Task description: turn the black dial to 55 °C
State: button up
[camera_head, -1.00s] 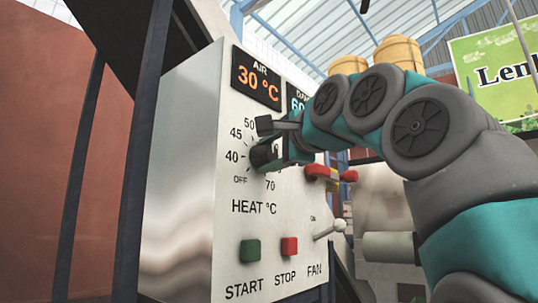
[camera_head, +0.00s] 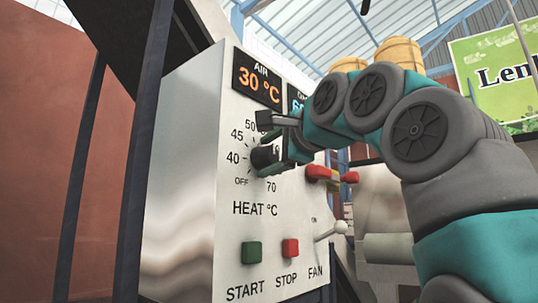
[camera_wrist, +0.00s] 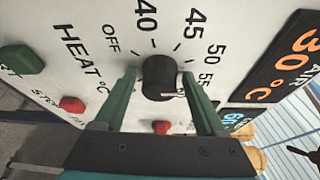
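The black dial (camera_wrist: 160,78) sits on the white panel, ringed by a printed scale; it also shows in the head view (camera_head: 263,156). In the wrist view a pale mark shows at its right side, towards the 55 label (camera_wrist: 207,84), but I cannot read its exact setting. My gripper (camera_wrist: 160,76) is open, its two green fingers on either side of the dial with small gaps. In the head view my gripper (camera_head: 267,143) has one finger above the dial and one at its lower edge.
The air display (camera_head: 258,78) reads 30 °C. A second display is partly hidden by my arm. A green start button (camera_head: 251,252), a red stop button (camera_head: 290,248) and a fan lever (camera_head: 331,230) sit below.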

jog(key=shift+o, duration=0.9)
jog(key=v, duration=0.7)
jog(key=shift+s+d+b, duration=0.2)
jog(key=shift+s+b, duration=0.15)
jog(key=shift+b, duration=0.05)
jog(key=shift+c, duration=0.2)
